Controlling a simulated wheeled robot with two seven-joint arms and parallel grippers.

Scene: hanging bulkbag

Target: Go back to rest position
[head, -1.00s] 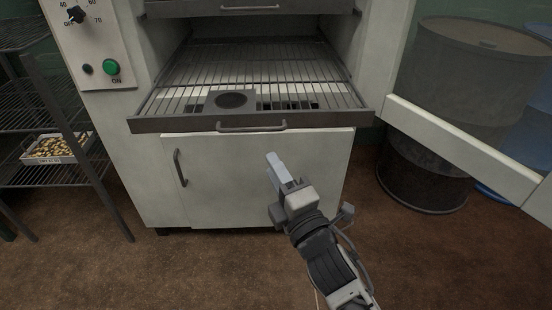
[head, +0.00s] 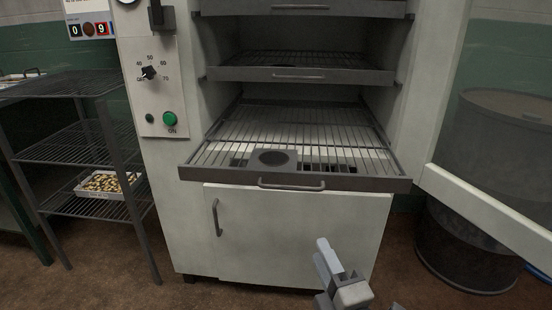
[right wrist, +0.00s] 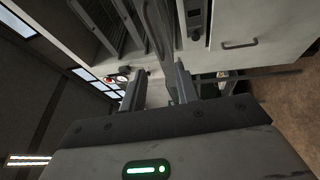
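My right gripper (head: 326,258) is at the bottom of the head view, in front of the white lower door of the cabinet (head: 290,232). It is apart from the pulled-out wire rack (head: 300,130) and its handle. In the right wrist view, the two fingers of my right gripper (right wrist: 158,88) stand apart with nothing held between them. The rest of my right arm is mostly below the head picture. My left gripper is not in view.
The cabinet's open door (head: 480,207) juts out at the right, with a dark drum (head: 465,245) behind it. A wire shelf (head: 75,147) with a tray of small tan pieces (head: 107,184) stands at the left. The floor in front is partly clear.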

